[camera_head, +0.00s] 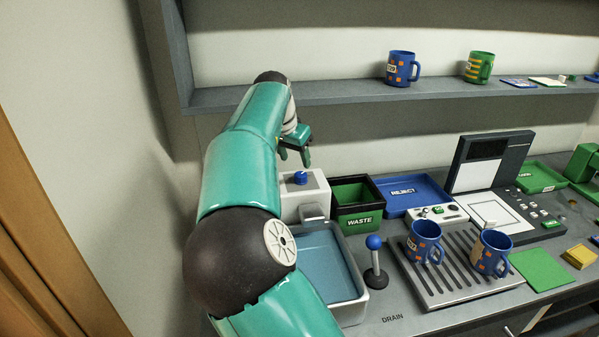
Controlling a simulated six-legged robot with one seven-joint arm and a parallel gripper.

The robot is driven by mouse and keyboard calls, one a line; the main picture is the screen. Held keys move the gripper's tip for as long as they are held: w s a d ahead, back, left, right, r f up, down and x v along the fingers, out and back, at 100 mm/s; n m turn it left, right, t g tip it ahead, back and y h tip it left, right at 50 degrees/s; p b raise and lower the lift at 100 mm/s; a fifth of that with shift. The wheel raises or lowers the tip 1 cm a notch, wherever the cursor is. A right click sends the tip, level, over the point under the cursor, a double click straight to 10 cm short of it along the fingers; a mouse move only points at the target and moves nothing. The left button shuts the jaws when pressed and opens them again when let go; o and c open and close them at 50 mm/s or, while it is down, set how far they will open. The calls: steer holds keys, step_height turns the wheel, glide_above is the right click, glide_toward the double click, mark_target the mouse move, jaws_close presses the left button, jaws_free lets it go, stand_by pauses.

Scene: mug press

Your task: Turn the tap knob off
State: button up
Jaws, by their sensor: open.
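The tap is a white block with a blue knob (300,177) on its top and a grey spout (313,213) at its front. It stands at the back of a grey basin (350,270) that holds blue water. My gripper (294,158) is just above and behind the knob, with its green fingers pointing down. The fingers look apart and hold nothing. I cannot tell whether a fingertip touches the knob. My teal arm covers the left side of the tap and basin.
A green-lined WASTE bin (358,222) stands right of the tap, beside a blue REJECT tray (421,208). A blue-topped lever (375,262) stands right of the basin. Two blue mugs (425,242) (491,253) stand on a slatted drain rack (431,286). A shelf (340,92) runs above.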

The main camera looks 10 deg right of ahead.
mark_target(300, 174)
steer(key=x, duration=0.6)
steer(key=shift+w+d+f, duration=0.1)
steer(key=shift+d+f, duration=0.1)
steer(key=shift+f, duration=0.15)
steer(key=shift+c, duration=0.4)
steer(key=c, duration=0.9)
